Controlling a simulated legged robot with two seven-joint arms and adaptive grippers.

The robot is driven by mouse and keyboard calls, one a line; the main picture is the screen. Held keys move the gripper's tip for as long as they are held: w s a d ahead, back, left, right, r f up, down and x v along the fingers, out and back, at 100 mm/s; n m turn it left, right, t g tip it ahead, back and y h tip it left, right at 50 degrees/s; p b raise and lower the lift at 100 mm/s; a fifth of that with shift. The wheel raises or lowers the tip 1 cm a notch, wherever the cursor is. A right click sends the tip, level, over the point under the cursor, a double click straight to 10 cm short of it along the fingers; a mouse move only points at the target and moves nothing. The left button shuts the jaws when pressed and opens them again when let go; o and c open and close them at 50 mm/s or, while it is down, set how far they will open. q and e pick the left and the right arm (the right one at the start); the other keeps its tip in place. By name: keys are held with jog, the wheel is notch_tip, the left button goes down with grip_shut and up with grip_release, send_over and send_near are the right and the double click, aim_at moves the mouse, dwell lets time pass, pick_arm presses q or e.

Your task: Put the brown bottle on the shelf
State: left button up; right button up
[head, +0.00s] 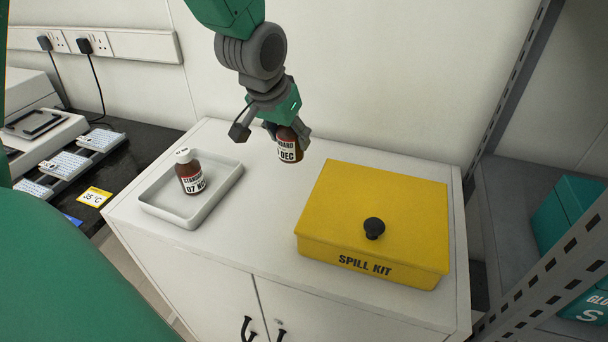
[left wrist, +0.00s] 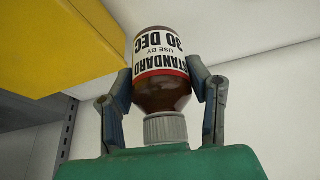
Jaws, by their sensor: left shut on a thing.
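My left gripper (head: 287,134) is shut on a brown bottle (head: 289,150) with a white label reading "DEC". It holds the bottle in the air above the back of the white cabinet, left of the yellow box. In the left wrist view the bottle (left wrist: 161,70) sits between both fingers, its grey cap towards the palm; the label reads "STANDARD USE BY 30 DEC". A second brown bottle (head: 190,174) with a white cap, labelled "STANDARD 07", stands upright in a white tray (head: 153,207). A grey shelf (head: 507,203) is at the right. My right gripper is not in view.
A yellow spill kit box (head: 400,202) with a black knob stands on the cabinet top (head: 250,232), between the held bottle and the shelf. A perforated grey upright (head: 515,75) and teal boxes (head: 567,212) are at the shelf. The cabinet top between tray and box is clear.

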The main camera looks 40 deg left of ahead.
aim_at(289, 157)
pick_arm(q)
jog(key=f, duration=0.5)
jog(key=shift+a+f+b, duration=0.25)
jog(key=shift+f+b, duration=0.05)
jog(key=shift+b, duration=0.1)
jog(key=f, duration=0.3)
jog(key=shift+d+f+b, duration=0.25)
jog(key=shift+d+b, duration=0.05)
jog(key=shift+b, duration=0.05)
jog(key=shift+a, duration=0.1)
jog(key=o, duration=1.4)
jog(key=shift+a+f, duration=0.1)
